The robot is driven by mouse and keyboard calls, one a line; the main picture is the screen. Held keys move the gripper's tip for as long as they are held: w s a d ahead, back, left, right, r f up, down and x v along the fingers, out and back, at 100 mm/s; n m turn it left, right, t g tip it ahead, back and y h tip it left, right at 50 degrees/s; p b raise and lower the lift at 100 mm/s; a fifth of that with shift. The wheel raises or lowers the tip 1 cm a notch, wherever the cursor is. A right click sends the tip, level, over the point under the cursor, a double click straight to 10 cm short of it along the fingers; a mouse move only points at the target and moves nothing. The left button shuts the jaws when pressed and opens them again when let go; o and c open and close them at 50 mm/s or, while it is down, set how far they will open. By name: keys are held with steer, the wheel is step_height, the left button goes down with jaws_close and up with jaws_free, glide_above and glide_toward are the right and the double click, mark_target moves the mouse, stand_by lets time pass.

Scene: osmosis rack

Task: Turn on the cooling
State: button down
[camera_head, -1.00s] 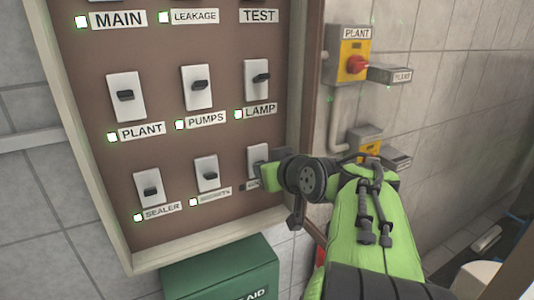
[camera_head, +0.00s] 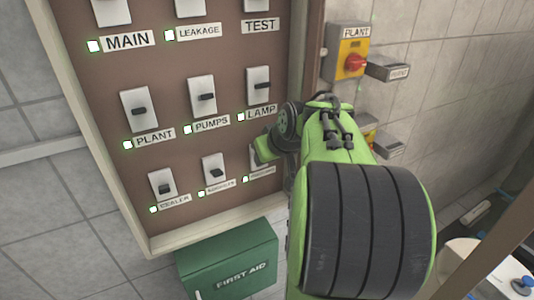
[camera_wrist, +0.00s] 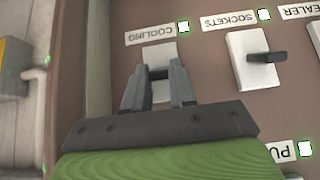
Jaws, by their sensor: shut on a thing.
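The cooling switch (camera_wrist: 158,55) is a pale plate with a dark toggle, at the lower right of the brown panel. Its COOLING label (camera_wrist: 151,33) appears upside down in the wrist view, and the lamp (camera_wrist: 184,27) beside it is lit white-green. My gripper (camera_wrist: 157,72) is shut on the switch's toggle, which is mostly hidden between the fingers. In the head view my gripper and wrist cover most of this switch, and its lit lamp (camera_head: 245,180) shows below left of it.
The sockets switch (camera_wrist: 252,58) is close beside the cooling switch. Other switches, including lamp (camera_head: 259,85) and pumps (camera_head: 202,97), are above. A green first aid box (camera_head: 228,265) is below the panel. A yellow plant isolator (camera_head: 350,55) is on the tiled wall to the right.

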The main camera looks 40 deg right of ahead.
steer(key=c, duration=0.9)
jaws_free()
steer(key=p+v, duration=0.2)
steer(key=v, duration=1.3)
steer(key=shift+s+a+r, duration=0.1)
steer(key=shift+s+r, duration=0.15)
steer(key=shift+r, duration=0.05)
steer(key=a+f+n+y+b, duration=0.1)
steer(key=a+f, duration=0.2)
steer(key=a, duration=0.2)
steer(key=a+f+y+b, duration=0.1)
steer(key=a+f, duration=0.2)
steer(key=a, duration=0.3)
steer(key=s+a+f, duration=0.2)
steer(key=a+f, duration=0.1)
steer(key=f, duration=0.1)
steer(key=s+a+f+n+g+b, duration=0.1)
steer(key=s+a+f, duration=0.1)
steer(key=a+f, duration=0.1)
steer(key=s+a+f+n, duration=0.1)
steer(key=s+a+f, duration=0.1)
steer(key=f, duration=0.3)
steer(key=shift+s+a+f+g+b, duration=0.1)
steer(key=shift+s+a+g+b, duration=0.3)
steer(key=shift+a, duration=0.4)
